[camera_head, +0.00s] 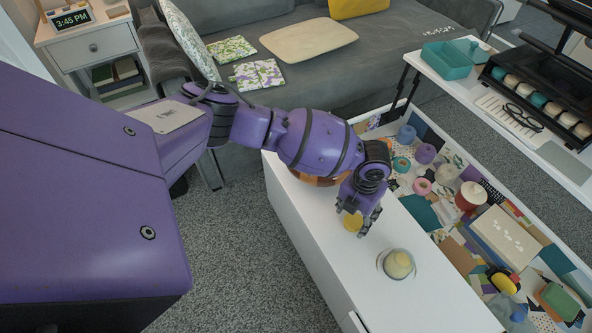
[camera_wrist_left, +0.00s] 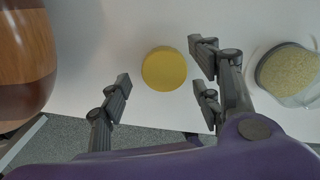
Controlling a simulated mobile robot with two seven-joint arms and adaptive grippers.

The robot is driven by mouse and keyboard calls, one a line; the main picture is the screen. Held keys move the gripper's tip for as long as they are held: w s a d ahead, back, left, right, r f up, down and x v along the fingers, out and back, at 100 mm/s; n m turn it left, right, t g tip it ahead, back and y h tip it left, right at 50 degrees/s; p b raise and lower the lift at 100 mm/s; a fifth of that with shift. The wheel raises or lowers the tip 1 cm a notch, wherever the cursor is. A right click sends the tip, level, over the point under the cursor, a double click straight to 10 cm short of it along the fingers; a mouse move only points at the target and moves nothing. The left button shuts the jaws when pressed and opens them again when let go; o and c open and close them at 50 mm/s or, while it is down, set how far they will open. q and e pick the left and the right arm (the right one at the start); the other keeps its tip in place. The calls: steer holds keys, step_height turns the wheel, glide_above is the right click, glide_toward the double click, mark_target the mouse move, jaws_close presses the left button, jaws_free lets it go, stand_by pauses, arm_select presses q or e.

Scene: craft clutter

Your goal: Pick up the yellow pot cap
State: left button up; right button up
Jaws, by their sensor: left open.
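The yellow pot cap (camera_wrist_left: 164,68) is a round, flat-topped disc over the white surface in the left wrist view. In the head view it (camera_head: 352,222) shows small and partly hidden beside my left gripper's fingers. My left gripper (camera_head: 361,222) points down at it. In the left wrist view the gripper (camera_wrist_left: 162,78) is open, with one finger left of the cap and two fingers right of it. Gaps show between the cap and the fingers, so no grip shows. My right gripper is in neither view.
A glass dish with pale yellow content (camera_head: 398,264) stands close right of the cap. A striped wooden vessel (camera_wrist_left: 24,62) stands close left. The white cabinet top (camera_head: 420,305) is clear toward the front. An open compartment of craft clutter (camera_head: 470,238) lies to the right.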

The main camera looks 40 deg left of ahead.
arm_select(q)
steer(key=shift+d+f, duration=0.1)
steer(key=shift+f, duration=0.45)
steer(key=shift+r, duration=0.1)
steer(key=c, duration=0.8)
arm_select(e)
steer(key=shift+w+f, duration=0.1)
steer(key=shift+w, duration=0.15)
arm_select(q)
steer(key=shift+w+r, duration=0.1)
